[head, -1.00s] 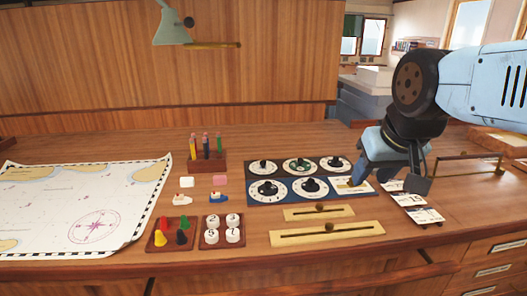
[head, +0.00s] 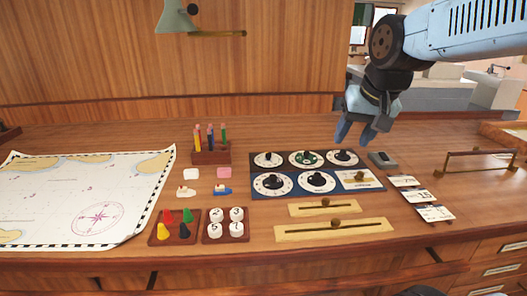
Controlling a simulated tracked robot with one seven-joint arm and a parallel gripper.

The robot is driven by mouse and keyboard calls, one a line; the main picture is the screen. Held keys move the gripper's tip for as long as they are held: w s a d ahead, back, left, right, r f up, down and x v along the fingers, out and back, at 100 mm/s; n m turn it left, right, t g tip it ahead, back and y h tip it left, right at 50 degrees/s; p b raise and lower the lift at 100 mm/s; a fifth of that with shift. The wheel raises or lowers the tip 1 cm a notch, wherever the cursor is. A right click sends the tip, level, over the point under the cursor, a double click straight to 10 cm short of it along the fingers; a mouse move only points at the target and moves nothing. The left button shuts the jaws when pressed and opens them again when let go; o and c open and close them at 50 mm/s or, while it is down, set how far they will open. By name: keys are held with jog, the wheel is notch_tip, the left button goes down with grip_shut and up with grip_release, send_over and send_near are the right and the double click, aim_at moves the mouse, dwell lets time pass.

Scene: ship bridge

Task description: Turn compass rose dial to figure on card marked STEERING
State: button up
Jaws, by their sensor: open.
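A panel of dials lies on the desk in the head view. Its back row has a white dial (head: 268,159), a green-centred dial (head: 306,159) and another white dial (head: 342,157), each with a black knob. Its front row has two larger dials, left (head: 271,184) and right (head: 317,182). The green-centred dial looks most like a compass rose, but its markings are too small to read. Three cards, back (head: 404,181), middle (head: 418,196) and front (head: 435,213), lie right of the panel; their titles are not legible. My gripper (head: 355,134) is open and empty above the panel's back right corner.
Two brass slider plates (head: 300,208) lie in front. A small grey block (head: 383,159) and a raised rail (head: 482,154) are at the right. A chart (head: 70,200), pen holder (head: 210,155) and trays lie left.

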jog(key=w+a+f+m+g, duration=0.15)
jog(key=w+a, duration=0.35)
jog(key=w, duration=0.8)
jog(key=m+h, duration=0.2)
jog(key=h, duration=0.1)
send_near(268, 154)
jog(key=shift+t, duration=0.45)
jog(key=x, duration=0.8)
jog(key=shift+s+d+f, duration=0.1)
jog(key=shift+s+f, duration=0.05)
jog(key=shift+s, duration=0.2)
grip_shut()
jog(key=shift+a, duration=0.4)
jog(key=shift+d, duration=0.25)
